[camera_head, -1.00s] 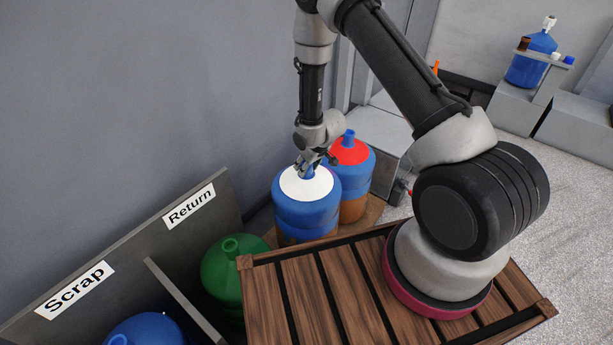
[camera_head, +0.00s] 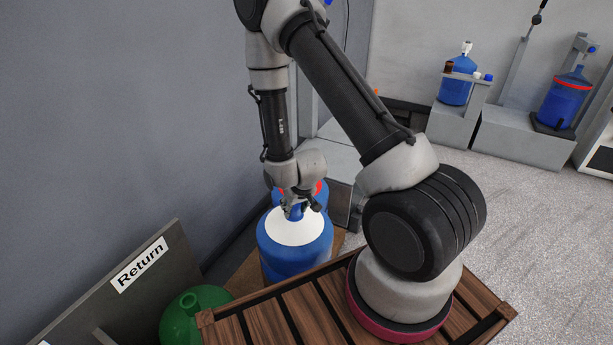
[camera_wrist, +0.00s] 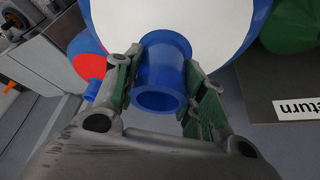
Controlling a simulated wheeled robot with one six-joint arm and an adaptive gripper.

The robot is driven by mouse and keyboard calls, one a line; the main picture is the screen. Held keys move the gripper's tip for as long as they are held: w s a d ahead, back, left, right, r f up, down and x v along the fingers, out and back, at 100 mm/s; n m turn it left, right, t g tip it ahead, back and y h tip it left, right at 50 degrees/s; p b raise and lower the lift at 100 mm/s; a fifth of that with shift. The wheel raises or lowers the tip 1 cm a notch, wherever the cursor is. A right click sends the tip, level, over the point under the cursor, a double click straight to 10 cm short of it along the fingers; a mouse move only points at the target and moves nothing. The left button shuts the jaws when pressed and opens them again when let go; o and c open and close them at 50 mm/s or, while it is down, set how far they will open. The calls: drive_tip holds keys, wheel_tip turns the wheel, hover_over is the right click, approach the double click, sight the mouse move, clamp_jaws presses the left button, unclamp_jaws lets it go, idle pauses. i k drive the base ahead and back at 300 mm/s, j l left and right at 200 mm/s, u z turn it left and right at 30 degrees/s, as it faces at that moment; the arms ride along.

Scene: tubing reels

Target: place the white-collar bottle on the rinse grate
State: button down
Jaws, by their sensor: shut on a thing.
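The white-collar bottle (camera_head: 290,262) is a blue jug with a white ring around its neck, upright above a wooden board at the wall. My gripper (camera_head: 300,208) is shut on its neck from above. The wrist view shows my fingers (camera_wrist: 164,75) on either side of the blue neck (camera_wrist: 158,90), with the white collar (camera_wrist: 165,20) beyond. The bottle's base is hidden in the head view, so I cannot tell its clearance. I cannot identify the rinse grate with certainty.
A red-collar bottle (camera_head: 318,190) stands close behind. A green bottle (camera_head: 190,318) is at lower left beside the Return panel (camera_head: 140,265). A grey metal box (camera_head: 340,170) is behind. Blue bottles stand on grey blocks (camera_head: 525,137) at far right; open floor (camera_head: 540,220) lies before them.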

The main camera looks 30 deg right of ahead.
sight(331, 158)
drive_tip(key=l, duration=1.85)
